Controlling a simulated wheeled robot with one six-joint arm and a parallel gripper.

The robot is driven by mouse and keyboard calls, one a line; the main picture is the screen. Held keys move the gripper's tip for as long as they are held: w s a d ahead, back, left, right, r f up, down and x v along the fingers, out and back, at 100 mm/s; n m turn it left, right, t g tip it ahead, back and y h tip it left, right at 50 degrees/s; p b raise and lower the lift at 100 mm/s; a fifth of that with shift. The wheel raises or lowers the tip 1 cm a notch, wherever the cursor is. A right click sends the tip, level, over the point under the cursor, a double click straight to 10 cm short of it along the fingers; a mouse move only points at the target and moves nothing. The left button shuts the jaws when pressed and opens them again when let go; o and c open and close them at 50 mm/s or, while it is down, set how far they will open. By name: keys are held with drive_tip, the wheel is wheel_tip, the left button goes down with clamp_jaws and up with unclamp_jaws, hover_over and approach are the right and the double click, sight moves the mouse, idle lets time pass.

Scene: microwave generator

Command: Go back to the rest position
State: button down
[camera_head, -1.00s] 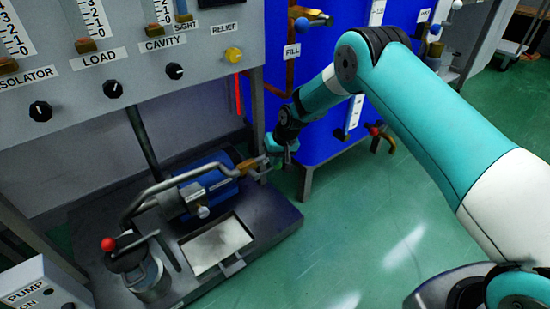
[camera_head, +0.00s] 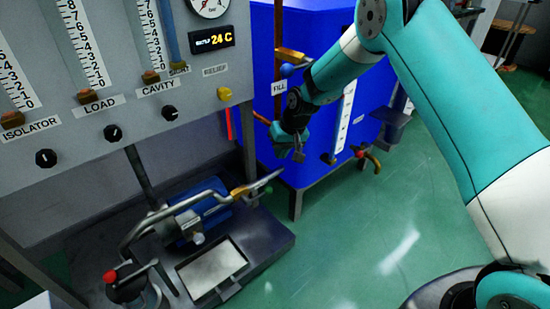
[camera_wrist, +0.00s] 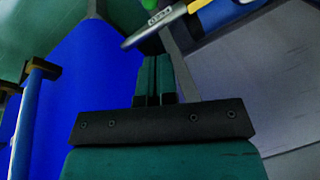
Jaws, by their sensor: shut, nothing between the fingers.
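My gripper (camera_head: 297,154) hangs in the air in front of the blue tank, its fingers pointing down. It is shut with nothing between the fingers. It is apart from the lever handle (camera_head: 266,181) of the brass valve (camera_head: 240,191), which lies below and to the left of it. In the wrist view my shut gripper (camera_wrist: 153,98) shows with the grey lever handle (camera_wrist: 150,30) beyond it. My arm reaches in from the right of the head view, bent at the elbow near the top.
The grey panel (camera_head: 120,75) with gauges and knobs is on the left. A pump on a dark base (camera_head: 270,235) sits below. Green floor is clear at the lower middle.

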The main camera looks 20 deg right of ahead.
drive_tip(key=s+d+r+h, duration=0.1)
drive_tip(key=s+d+r, duration=0.4)
drive_tip(key=s+r, duration=0.5)
drive_tip(key=s+d+r+m+h, duration=0.1)
drive_tip(key=s+d+r, duration=0.2)
drive_tip(key=s, duration=0.6)
drive_tip(key=s+d+r+h, duration=0.1)
drive_tip(key=s+d+r, duration=0.15)
drive_tip(key=s, duration=0.55)
drive_tip(key=s+a+r+n+g+y, duration=0.1)
drive_tip(key=s+a+r+n+y, duration=0.15)
drive_tip(key=s+a+r, duration=0.35)
drive_tip(key=s+a+r+n+g+y, duration=0.15)
drive_tip(key=s+a+n, duration=0.25)
drive_tip(key=a, duration=0.4)
wheel_tip(320, 180, up, 37)
drive_tip(key=p, duration=3.7)
drive_tip(key=shift+s+a+r, duration=0.2)
drive_tip(key=shift+s+a, duration=0.05)
drive_tip(key=shift+s, duration=0.05)
drive_tip(key=shift+n, duration=0.35)
